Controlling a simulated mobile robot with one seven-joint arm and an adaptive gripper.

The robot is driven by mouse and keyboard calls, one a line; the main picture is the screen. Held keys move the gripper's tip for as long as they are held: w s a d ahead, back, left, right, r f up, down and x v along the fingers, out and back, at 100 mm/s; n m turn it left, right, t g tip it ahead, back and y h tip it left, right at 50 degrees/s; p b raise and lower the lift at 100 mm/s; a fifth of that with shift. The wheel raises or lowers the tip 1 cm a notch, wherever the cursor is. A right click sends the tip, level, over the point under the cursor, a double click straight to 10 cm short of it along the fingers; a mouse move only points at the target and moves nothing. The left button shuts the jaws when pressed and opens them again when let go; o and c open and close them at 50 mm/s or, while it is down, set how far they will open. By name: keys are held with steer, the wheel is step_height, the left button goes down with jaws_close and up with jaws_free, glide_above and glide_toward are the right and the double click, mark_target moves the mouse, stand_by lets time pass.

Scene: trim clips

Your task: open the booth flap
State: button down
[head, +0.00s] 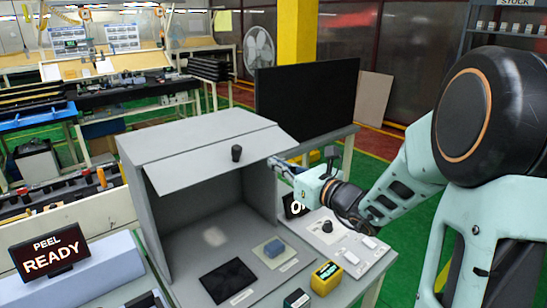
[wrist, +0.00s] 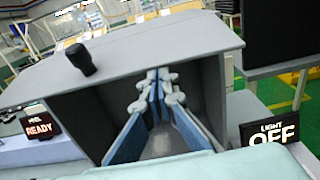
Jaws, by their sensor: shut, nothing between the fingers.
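The grey booth (head: 140,208) stands on the bench with its front partly open. Its flap (head: 205,153) tilts outward from the top edge, and the inside shows beneath it. A black knob (head: 236,153) sits on the flap; it also shows in the wrist view (wrist: 80,58). My gripper (head: 274,161) is at the flap's right end, by its lower edge. In the wrist view my gripper (wrist: 157,75) is shut and empty, its tips at the flap's lower edge (wrist: 200,56), right of the knob. I cannot tell whether they touch the flap.
A yellow-framed display (head: 326,277) and a white switch panel (head: 345,247) are at the right. A "PEEL READY" sign (head: 50,254) stands left. A dark screen (head: 307,98) is behind.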

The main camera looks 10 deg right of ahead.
steer(key=shift+s+d+r+p, duration=0.15)
steer(key=shift+r+p, duration=0.1)
steer(key=shift+r, duration=0.9)
steer(key=shift+s+d+r+p, duration=0.1)
steer(key=shift+s+r+p, duration=0.1)
steer(key=shift+r, duration=0.9)
steer(key=shift+f, duration=0.1)
